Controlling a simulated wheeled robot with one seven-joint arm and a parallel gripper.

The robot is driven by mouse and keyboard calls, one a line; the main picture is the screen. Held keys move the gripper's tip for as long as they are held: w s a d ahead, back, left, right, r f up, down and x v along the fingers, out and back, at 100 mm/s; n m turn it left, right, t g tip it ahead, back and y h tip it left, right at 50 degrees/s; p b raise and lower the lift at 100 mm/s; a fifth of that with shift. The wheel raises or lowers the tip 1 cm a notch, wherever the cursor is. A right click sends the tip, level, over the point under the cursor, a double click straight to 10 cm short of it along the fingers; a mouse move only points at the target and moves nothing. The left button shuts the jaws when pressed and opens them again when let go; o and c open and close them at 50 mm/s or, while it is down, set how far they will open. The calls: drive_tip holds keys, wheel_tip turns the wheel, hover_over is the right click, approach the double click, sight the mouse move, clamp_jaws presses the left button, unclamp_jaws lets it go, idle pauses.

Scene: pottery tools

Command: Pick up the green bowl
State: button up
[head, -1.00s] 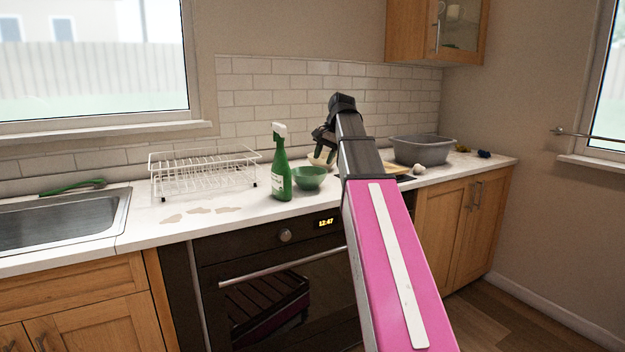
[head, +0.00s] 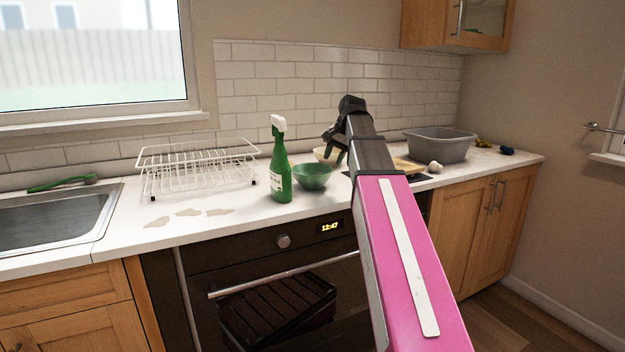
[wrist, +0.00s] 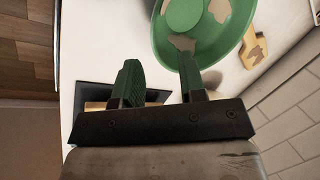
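The green bowl (head: 312,177) stands upright on the white counter, just right of the green spray bottle. In the wrist view the bowl (wrist: 175,18) fills the top middle, with tan patches on its inside. My gripper (head: 338,156) is above the bowl's right side in the head view. In the wrist view my gripper (wrist: 162,75) is open, its two green fingers apart. The right finger overlaps the bowl's near rim; the left finger is outside the bowl. I cannot tell whether the finger touches the rim. Nothing is held.
The green spray bottle (head: 280,170) stands close on the bowl's left. A cream bowl (head: 325,154) is close behind, partly hidden. A white dish rack (head: 197,168) is further left, and a grey basin (head: 440,145) is at right. A wooden piece (wrist: 254,47) lies beside the bowl.

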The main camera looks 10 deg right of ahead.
sight(330, 172)
drive_tip(key=shift+d+x, duration=0.2)
drive_tip(key=shift+x, duration=1.4)
drive_tip(key=shift+d+x, duration=0.25)
drive_tip(key=shift+x, duration=1.35)
drive_tip(key=shift+w+f, duration=0.1)
drive_tip(key=shift+c, duration=0.4)
clamp_jaws()
